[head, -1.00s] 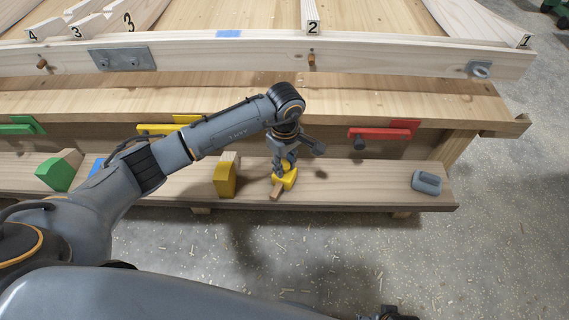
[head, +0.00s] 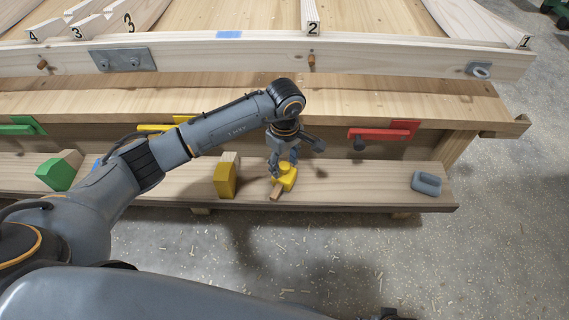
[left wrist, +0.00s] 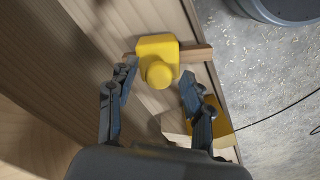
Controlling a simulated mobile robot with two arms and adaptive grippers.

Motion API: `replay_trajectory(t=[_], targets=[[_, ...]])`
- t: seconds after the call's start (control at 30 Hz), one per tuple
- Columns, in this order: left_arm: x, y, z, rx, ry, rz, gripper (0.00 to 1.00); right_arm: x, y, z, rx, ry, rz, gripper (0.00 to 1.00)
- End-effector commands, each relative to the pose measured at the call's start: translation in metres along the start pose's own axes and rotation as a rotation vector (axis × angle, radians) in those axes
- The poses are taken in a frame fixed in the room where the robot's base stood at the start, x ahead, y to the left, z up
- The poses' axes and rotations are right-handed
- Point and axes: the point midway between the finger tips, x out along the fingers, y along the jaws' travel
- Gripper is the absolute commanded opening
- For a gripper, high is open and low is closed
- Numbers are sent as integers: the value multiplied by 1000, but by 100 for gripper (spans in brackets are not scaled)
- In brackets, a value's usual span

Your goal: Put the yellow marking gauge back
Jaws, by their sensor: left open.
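The yellow marking gauge (head: 287,178) has a yellow head and a short wooden beam. It lies on the low wooden shelf (head: 340,180) in front of the bench, its beam pointing toward the front edge. My left gripper (head: 283,164) is open and points down at the gauge from above. In the left wrist view the gauge's yellow head (left wrist: 158,58) and round knob lie just ahead of the open fingers of my left gripper (left wrist: 158,82), one finger to either side, and nothing is held. My right gripper is not seen.
A yellow-and-wood block (head: 226,177) stands close left of the gauge. A green block (head: 59,173) is farther left, a grey tool (head: 427,183) at the shelf's right end. Red (head: 385,132), yellow (head: 158,129) and green (head: 20,125) pieces sit along the bench front.

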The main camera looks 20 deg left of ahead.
Motion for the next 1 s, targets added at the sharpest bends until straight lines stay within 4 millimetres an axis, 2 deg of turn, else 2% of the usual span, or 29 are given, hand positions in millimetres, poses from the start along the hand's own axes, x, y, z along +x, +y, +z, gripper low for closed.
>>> replay_trajectory(t=[0.03,0.2,0.43,0.63,1.0], targets=[[-14,2,-2,2,5,7,51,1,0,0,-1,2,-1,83],[-54,2,-2,2,5,7,51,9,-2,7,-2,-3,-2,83],[-94,1,-1,1,3,4,51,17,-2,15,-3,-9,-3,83],[-107,0,0,1,2,2,51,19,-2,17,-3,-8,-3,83],[-108,0,0,1,2,2,51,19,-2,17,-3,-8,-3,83]])
